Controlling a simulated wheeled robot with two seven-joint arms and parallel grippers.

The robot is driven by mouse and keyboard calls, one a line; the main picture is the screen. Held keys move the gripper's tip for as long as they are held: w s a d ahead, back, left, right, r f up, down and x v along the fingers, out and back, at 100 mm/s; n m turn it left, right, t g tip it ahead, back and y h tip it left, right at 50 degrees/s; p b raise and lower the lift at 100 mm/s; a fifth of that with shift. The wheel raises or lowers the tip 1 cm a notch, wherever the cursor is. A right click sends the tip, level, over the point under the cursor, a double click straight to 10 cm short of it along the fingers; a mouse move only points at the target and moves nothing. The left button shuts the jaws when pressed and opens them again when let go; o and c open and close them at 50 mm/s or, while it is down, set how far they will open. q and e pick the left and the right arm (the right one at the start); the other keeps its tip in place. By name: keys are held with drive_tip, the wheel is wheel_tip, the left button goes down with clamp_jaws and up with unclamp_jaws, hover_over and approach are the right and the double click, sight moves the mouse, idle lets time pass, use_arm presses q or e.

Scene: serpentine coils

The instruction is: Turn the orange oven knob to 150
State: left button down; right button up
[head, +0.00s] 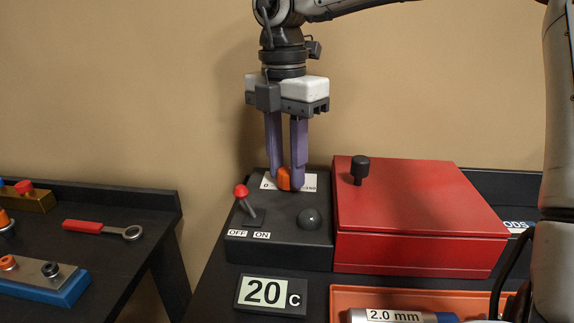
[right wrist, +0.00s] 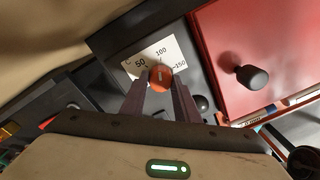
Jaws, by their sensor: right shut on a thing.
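The orange knob (head: 284,180) stands on the dark control box (head: 290,240); in the right wrist view the knob (right wrist: 160,78) sits on a white dial plate (right wrist: 150,58) marked 50, 100 and 150. Its pale pointer line shows on top, but I cannot tell which mark it faces. My right gripper (head: 286,182) reaches down from above, its purple fingers shut on the knob. Part of the dial is hidden behind the fingers. A display (head: 270,293) in front reads 20 C. My left gripper is not in view.
A red-tipped lever (head: 241,191) and a dark dome (head: 309,218) are close to the knob. The red oven box (head: 420,215) with a black handle stands to the right. An orange tray (head: 460,299) lies in front, and a second table with a wrench (head: 100,229) is at left.

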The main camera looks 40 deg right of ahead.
drive_tip(key=m, duration=0.3)
drive_tip(key=shift+r+m, duration=0.1)
drive_tip(key=shift+m, duration=0.3)
drive_tip(key=m, duration=0.3)
drive_tip(key=shift+w+d+m, duration=0.1)
drive_tip(key=shift+m, duration=0.2)
drive_tip(key=m, duration=0.3)
drive_tip(key=shift+m, duration=1.7)
drive_tip(key=o, duration=1)
drive_tip(key=shift+o, duration=0.2)
